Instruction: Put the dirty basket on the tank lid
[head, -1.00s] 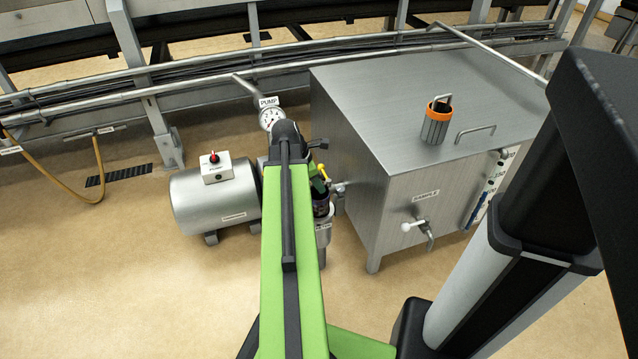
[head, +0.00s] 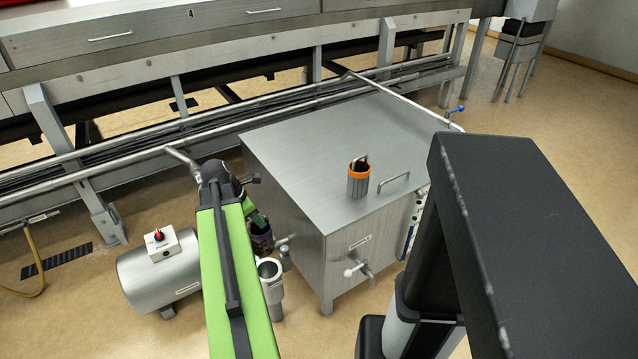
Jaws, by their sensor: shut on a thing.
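The dirty basket (head: 263,243), a dark cylinder with a purplish side, hangs below my gripper (head: 258,220), partly hidden by my green arm. My gripper is shut on it, though its fingertips are hard to make out. The basket is in front of the left side of the steel tank, below the level of its top. The tank lid (head: 310,150) is the flat, broad metal top. A grey basket with an orange rim (head: 358,183) stands upright on it near the front, beside the lid handle (head: 394,184).
An open-mouthed strainer housing (head: 270,270) is just below the held basket. Pipes (head: 130,145) run behind. A sample tap (head: 355,270) sticks out from the tank front. The lid's left and back are bare.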

